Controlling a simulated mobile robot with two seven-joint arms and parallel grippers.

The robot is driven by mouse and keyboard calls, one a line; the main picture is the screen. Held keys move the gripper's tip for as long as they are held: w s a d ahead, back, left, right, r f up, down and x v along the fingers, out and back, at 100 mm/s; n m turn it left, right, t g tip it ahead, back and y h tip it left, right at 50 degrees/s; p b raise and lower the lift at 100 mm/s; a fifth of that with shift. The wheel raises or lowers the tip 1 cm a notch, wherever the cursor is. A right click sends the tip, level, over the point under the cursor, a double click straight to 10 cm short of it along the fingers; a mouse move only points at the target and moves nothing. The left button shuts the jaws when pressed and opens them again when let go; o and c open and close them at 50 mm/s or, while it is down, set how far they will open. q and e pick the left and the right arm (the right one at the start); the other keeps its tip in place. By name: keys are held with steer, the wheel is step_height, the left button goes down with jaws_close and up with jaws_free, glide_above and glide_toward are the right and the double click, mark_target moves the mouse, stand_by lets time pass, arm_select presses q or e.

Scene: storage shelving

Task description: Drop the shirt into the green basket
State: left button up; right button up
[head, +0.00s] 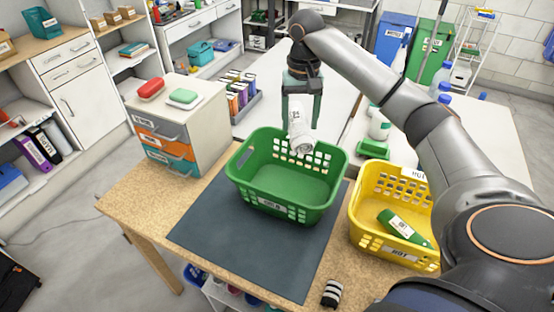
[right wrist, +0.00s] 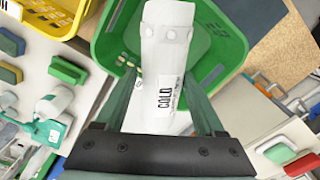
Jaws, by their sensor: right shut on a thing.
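The shirt (head: 299,132) is a white rolled bundle; in the right wrist view its tag reads COLD (right wrist: 167,95). My right gripper (head: 301,112) is shut on it and holds it hanging down over the back rim of the green basket. The green basket (head: 243,188) stands on a dark mat on the wooden table, with a label on its front. Its inside looks empty in the head view. The basket also shows behind the shirt in the right wrist view (right wrist: 222,45). My left gripper is not in view.
A yellow basket (head: 362,232) labelled HOT stands to the right with a green rolled item (head: 404,228) inside. A drawer unit (head: 180,130) stands to the left. A small striped roll (head: 332,293) lies at the table's front. The dark mat (head: 225,243) is bare in front.

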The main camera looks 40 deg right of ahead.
steer(key=shift+w+f, duration=0.1)
steer(key=shift+w, duration=0.4)
steer(key=shift+s+f, duration=0.2)
steer(key=shift+f, duration=2.6)
steer(key=o, duration=1.5)
step_height(320, 180, up, 12)
steer(key=shift+r, duration=0.25)
